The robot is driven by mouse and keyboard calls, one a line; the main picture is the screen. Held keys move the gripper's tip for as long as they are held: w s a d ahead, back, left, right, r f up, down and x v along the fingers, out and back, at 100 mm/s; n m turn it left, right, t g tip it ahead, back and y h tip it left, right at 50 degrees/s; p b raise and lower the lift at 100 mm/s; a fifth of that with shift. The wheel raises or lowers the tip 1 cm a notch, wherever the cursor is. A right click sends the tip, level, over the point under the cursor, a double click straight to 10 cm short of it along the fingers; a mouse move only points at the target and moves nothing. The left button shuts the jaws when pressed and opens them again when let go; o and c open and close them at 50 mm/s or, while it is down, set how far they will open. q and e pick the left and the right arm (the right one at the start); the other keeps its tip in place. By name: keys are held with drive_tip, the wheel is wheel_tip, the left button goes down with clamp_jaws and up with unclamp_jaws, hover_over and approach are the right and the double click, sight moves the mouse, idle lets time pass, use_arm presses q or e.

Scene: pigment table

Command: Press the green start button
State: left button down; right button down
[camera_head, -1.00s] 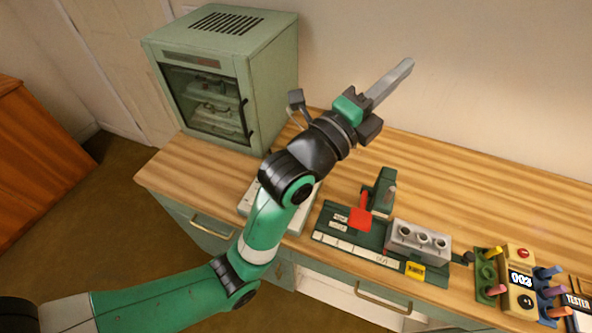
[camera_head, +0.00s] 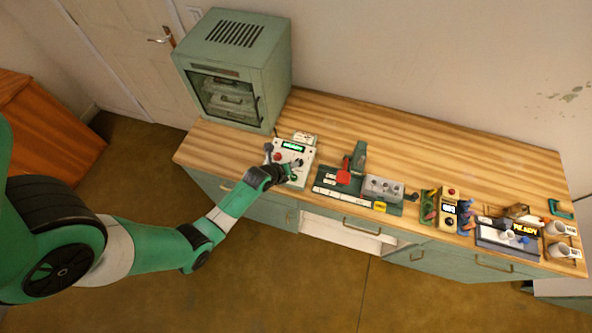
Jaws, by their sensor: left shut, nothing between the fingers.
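A white control box (camera_head: 304,153) stands on the wooden counter in front of the green cabinet. It has a lit green display (camera_head: 293,147) and a red button (camera_head: 278,156) on its top face. My left gripper (camera_head: 298,165) is at the lower right part of the box's top face, shut and empty. Its green and black parts cover that part of the panel. I cannot make out the green start button apart from the gripper, nor tell whether the fingertips touch it. My right gripper is not in view.
A green cabinet (camera_head: 262,75) stands behind the box. The counter's back strip is clear.

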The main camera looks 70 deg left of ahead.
sight(293, 180)
use_arm(q)
drive_tip(key=shift+s+a+r, duration=0.1)
drive_tip(key=shift+a+r, duration=0.05)
drive_tip(key=shift+a, duration=0.05)
wheel_tip(293, 180, down, 9)
drive_tip(key=b, duration=0.8)
drive_tip(key=shift+r, duration=0.15)
drive_tip(key=shift+b, duration=0.3)
idle(1.4)
drive_tip(key=shift+f+b, duration=0.3)
drive_tip(key=shift+f, duration=0.1)
drive_tip(key=shift+f+b, duration=0.45)
drive_tip(key=shift+f, duration=0.1)
idle(0.5)
drive_tip(key=shift+r, duration=0.15)
drive_tip(key=shift+r+p, duration=0.8)
drive_tip(key=shift+p, duration=0.1)
